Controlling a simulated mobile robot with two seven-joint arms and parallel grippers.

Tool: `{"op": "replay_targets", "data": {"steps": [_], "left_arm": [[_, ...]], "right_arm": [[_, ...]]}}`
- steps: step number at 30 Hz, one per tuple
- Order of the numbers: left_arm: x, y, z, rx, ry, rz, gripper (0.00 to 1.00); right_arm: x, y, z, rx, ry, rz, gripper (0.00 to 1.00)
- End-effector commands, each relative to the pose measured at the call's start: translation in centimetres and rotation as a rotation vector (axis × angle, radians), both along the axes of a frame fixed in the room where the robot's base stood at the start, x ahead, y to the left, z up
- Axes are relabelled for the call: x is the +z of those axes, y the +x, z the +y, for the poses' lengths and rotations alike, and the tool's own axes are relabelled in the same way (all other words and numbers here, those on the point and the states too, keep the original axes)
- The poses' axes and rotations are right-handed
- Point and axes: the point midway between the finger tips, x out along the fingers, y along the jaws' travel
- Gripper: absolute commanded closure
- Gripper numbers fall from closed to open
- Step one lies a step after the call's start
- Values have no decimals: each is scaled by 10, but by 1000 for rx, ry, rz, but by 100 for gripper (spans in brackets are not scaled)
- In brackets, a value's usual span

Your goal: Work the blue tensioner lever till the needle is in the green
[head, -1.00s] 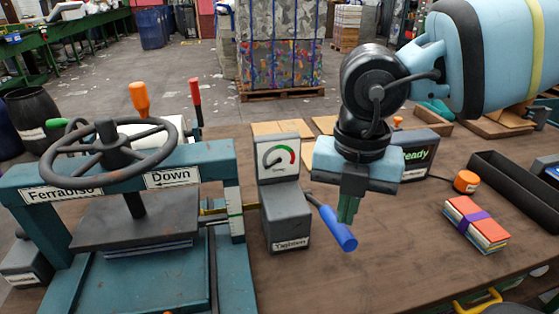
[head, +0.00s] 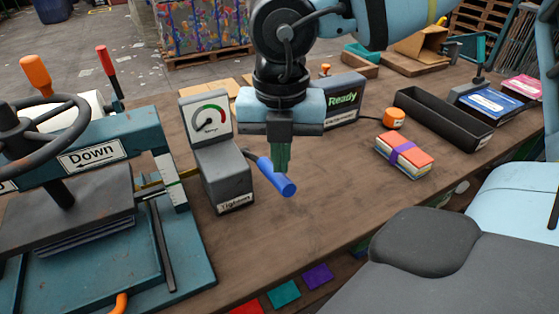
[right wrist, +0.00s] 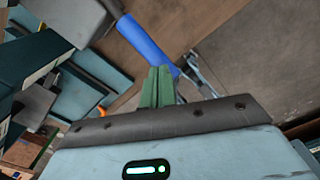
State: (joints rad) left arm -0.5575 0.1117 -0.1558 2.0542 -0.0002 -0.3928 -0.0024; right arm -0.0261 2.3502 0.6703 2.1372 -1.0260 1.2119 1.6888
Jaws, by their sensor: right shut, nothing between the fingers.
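The blue tensioner lever (head: 277,178) sticks out from the right side of the grey tensioner box (head: 222,180), sloping down toward the front. It also shows in the right wrist view (right wrist: 147,42). The gauge (head: 208,119) on top has a dial with green and red parts. Its small needle seems to point to the lower left, outside the green. My right gripper (head: 282,168) is shut and empty, pointing down, with its green fingertips right at the lever's handle. The fingertips also show in the right wrist view (right wrist: 158,88); I cannot tell whether they touch the handle. My left gripper is out of view.
The teal press (head: 120,165) with its handwheel stands left of the tensioner. A Ready display (head: 343,99), an orange button (head: 394,117), a strapped bundle (head: 404,155) and a black tray (head: 440,118) lie to the right. The table between lever and bundle is clear.

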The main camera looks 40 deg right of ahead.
Motion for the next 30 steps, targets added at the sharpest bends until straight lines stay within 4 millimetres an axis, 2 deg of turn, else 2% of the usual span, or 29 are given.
{"op": "replay_targets", "data": {"steps": [30], "left_arm": [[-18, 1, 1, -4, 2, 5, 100]], "right_arm": [[-23, 0, 0, 0, -1, 1, 100]]}}
